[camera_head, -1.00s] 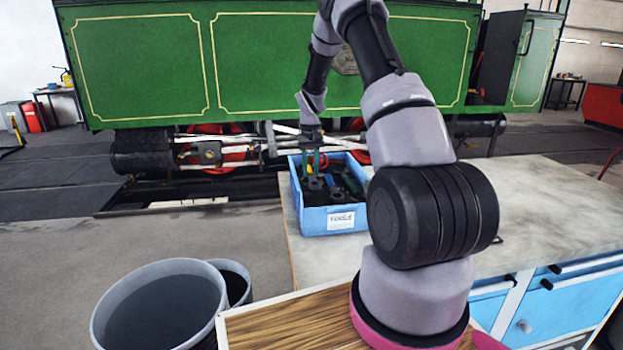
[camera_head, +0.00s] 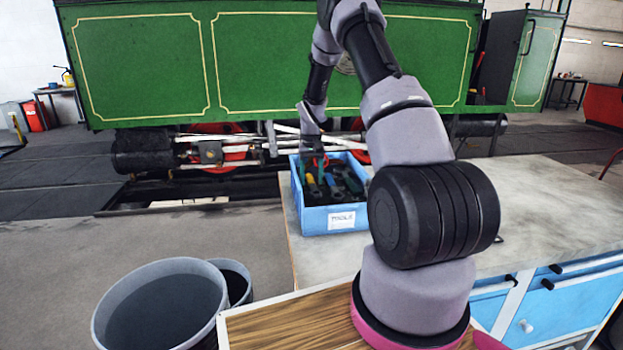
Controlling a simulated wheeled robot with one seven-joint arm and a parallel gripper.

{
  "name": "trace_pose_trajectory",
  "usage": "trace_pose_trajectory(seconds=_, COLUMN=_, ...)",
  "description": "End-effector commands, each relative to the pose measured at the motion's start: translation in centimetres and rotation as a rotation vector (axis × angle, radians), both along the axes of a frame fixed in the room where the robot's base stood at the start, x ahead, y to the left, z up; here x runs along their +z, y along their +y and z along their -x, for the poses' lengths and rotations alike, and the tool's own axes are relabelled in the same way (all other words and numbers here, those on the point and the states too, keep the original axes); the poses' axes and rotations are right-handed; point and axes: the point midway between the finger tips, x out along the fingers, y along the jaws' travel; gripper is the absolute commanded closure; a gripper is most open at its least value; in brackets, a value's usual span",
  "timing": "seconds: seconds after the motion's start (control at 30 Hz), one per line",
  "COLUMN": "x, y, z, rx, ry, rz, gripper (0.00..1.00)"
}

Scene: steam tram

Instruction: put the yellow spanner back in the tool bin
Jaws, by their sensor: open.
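The blue tool bin (camera_head: 314,221) stands on the bench's left part, with a white label on its front. Several dark, green and yellowish tools lie inside it. A small yellow piece shows among them, but it is too small to tell whether it is the yellow spanner. My gripper (camera_head: 314,160) is over the back left part of the bin, pointing down, with its jaws open. The fingertips are small and partly lost against the bin and the red parts behind. I see nothing clearly held between them.
The grey bench top (camera_head: 530,200) is mostly bare right of the bin, partly hidden by my arm. Two grey buckets, the larger one (camera_head: 160,310) in front, stand at lower left. The green steam tram (camera_head: 270,65) fills the background behind the bench.

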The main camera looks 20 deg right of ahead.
Motion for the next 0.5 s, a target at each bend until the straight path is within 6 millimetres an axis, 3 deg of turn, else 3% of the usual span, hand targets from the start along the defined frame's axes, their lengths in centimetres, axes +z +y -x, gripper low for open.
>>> trace_pose_trajectory(seconds=0.17, x=2.0, y=0.0, z=-0.1, rx=0.000, ry=-0.005, rz=0.001, gripper=0.37)
trace_pose_trajectory(seconds=0.5, x=9.1, y=0.0, z=-0.1, rx=0.000, ry=-0.004, rz=0.001, gripper=0.37)
